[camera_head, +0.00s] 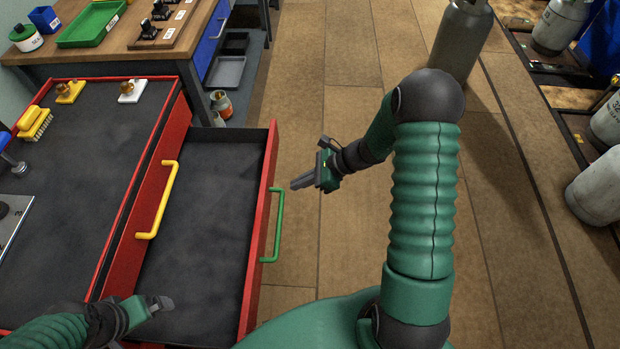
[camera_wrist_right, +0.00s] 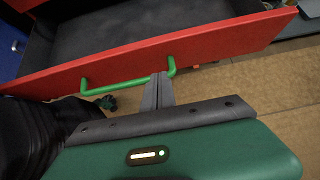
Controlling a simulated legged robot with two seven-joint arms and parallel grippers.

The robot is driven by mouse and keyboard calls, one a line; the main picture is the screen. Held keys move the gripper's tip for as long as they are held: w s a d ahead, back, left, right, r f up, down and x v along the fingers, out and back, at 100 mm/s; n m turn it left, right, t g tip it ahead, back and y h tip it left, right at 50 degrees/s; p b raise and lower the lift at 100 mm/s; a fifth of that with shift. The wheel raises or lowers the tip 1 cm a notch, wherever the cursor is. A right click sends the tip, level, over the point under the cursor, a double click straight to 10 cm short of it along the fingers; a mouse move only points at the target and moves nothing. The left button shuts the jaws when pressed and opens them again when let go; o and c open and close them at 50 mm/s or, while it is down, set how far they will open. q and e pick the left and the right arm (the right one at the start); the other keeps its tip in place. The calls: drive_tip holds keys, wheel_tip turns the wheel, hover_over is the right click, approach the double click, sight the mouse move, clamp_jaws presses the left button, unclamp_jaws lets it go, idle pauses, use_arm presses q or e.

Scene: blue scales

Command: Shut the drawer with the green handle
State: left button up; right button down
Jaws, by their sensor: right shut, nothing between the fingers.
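The red drawer (camera_head: 255,290) with the green handle (camera_head: 278,226) stands pulled out, its grey inside empty. In the head view my right gripper (camera_head: 293,186) is shut and empty, to the right of the drawer front near the far end of the handle. In the right wrist view the shut fingers (camera_wrist_right: 159,78) point at the drawer front (camera_wrist_right: 230,38), by one end of the green handle (camera_wrist_right: 125,86). Whether they touch it I cannot tell. My left gripper (camera_head: 168,303) is over the near left part of the drawer; its jaw state is unclear.
A drawer with a yellow handle (camera_head: 157,200) is on the left, just behind the open drawer. The cabinet top holds a yellow brush (camera_head: 35,123) and small fittings. A workbench (camera_head: 130,45) is at the back left. Gas cylinders (camera_head: 461,38) stand back right. The floor between is clear.

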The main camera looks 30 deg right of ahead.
sight(266, 191)
drive_tip(key=a, duration=0.2)
drive_tip(key=w+a, duration=0.1)
drive_tip(key=a, duration=0.1)
drive_tip(key=w+a+f, duration=0.1)
drive_tip(key=shift+w+a+f+b, duration=0.1)
drive_tip(key=shift+w+a+b, duration=0.2)
drive_tip(key=shift+a, duration=0.1)
drive_tip(key=shift+w+a, duration=0.15)
drive_tip(key=shift+w, duration=0.05)
drive_tip(key=shift+w+f, duration=0.1)
drive_tip(key=shift+w, duration=0.1)
drive_tip(key=shift+w+d+f, duration=0.1)
drive_tip(key=shift+d, duration=0.4)
drive_tip(key=shift+w+a, duration=0.1)
drive_tip(key=shift+a, duration=0.75)
use_arm(q)
drive_tip(key=a+r+p, duration=0.1)
drive_tip(key=r+p, duration=0.1)
drive_tip(key=p, duration=0.1)
drive_tip(key=shift+s+a, duration=0.1)
drive_tip(key=shift+a, duration=0.05)
use_arm(e)
drive_tip(key=w+a, duration=1.4)
drive_tip(key=a, duration=0.5)
drive_tip(key=shift+w, duration=0.35)
